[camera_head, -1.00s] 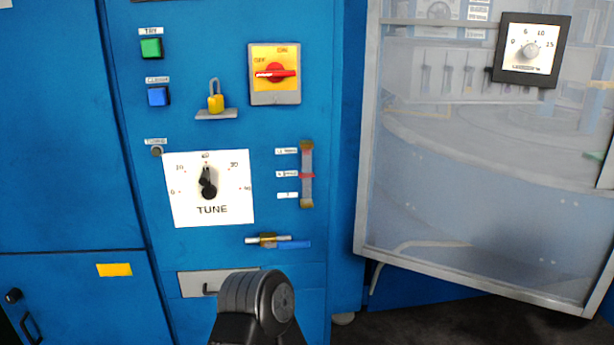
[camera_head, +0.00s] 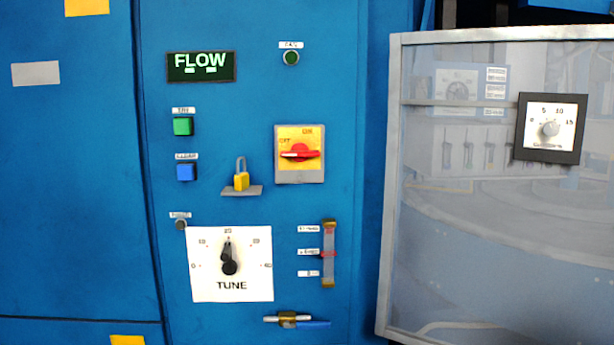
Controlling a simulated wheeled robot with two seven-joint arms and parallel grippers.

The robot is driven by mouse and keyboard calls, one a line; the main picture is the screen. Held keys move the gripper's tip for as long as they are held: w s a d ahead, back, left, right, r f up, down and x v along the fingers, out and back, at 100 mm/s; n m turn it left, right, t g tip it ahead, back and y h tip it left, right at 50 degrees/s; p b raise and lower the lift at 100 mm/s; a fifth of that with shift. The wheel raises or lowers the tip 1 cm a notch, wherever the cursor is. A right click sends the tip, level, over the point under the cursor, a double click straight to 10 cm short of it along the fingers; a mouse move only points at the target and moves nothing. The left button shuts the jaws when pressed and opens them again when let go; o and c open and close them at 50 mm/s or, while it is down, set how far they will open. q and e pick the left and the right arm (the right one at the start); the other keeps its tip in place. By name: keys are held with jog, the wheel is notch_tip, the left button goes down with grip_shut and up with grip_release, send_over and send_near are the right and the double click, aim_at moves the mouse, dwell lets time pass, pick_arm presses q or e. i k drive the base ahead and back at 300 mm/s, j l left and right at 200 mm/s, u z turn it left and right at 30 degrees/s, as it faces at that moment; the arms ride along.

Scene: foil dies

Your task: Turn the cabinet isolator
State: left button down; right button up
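The cabinet isolator (camera_head: 300,154) is a red rotary handle on a yellow plate with a grey lower edge, on the blue cabinet front. The plate is marked OFF at the left and ON at the top. The red handle lies roughly horizontal, its left end by OFF. A yellow padlock (camera_head: 241,181) stands on a small grey shelf to the left of the isolator, apart from it. Neither of my grippers is in view.
A green FLOW display (camera_head: 201,66), a green button (camera_head: 183,126), a blue button (camera_head: 187,172) and a TUNE dial (camera_head: 231,263) share the panel. A framed transparent panel (camera_head: 480,220) with a small dial (camera_head: 549,129) stands at the right.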

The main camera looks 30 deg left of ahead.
aim_at(299, 152)
jog(key=u, duration=0.9)
jog(key=i+u, duration=0.15)
jog(key=u, duration=0.2)
jog(key=i+l, duration=0.1)
jog(key=i, duration=1.15)
